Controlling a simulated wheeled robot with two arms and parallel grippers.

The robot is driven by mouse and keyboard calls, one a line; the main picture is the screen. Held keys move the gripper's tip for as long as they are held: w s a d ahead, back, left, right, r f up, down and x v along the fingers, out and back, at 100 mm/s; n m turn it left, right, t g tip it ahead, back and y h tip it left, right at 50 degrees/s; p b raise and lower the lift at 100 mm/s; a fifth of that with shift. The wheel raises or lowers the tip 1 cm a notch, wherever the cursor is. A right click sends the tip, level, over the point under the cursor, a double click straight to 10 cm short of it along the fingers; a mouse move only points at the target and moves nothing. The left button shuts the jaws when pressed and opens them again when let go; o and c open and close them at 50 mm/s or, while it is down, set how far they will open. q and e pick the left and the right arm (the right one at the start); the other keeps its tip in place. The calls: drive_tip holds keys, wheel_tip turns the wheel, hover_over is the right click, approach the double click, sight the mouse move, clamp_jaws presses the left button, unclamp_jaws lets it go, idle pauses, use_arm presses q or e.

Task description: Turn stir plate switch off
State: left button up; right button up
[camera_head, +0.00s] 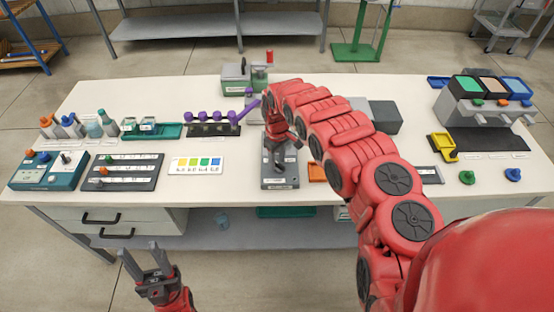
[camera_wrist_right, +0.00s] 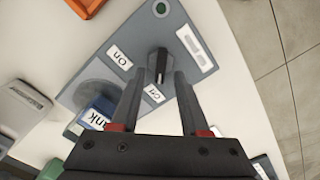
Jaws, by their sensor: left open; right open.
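The stir plate (camera_head: 279,184) is a grey panel device near the front middle of the table, partly hidden by my right gripper in the head view. In the right wrist view its panel (camera_wrist_right: 185,72) shows a dark switch knob (camera_wrist_right: 157,66), an "On" label (camera_wrist_right: 119,57), an "Off" label (camera_wrist_right: 153,94) and a green light (camera_wrist_right: 160,9). My right gripper (camera_wrist_right: 158,76) is open above the panel. Its fingertips are on either side of the knob; I cannot tell if they touch it. My left gripper (camera_head: 147,252) is open and empty in front of the table.
A blue-labelled container (camera_wrist_right: 96,114) is by the plate's round disc. Left on the table (camera_head: 90,100) are a teal device (camera_head: 48,170), a dark rack (camera_head: 124,171) and a colour card (camera_head: 196,165). An orange item (camera_head: 317,172) lies close right of the plate.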

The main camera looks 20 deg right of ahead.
drive_tip(key=shift+w+r, duration=0.1)
drive_tip(key=shift+r, duration=0.4)
wheel_tip(320, 180, up, 6)
drive_tip(key=shift+f+b, duration=0.25)
drive_tip(key=shift+b, duration=0.35)
wheel_tip(320, 180, up, 6)
drive_tip(key=p, duration=0.3)
wheel_tip(320, 180, up, 4)
drive_tip(key=b, duration=0.1)
hover_over(277, 162)
drive_tip(key=shift+r, duration=0.4)
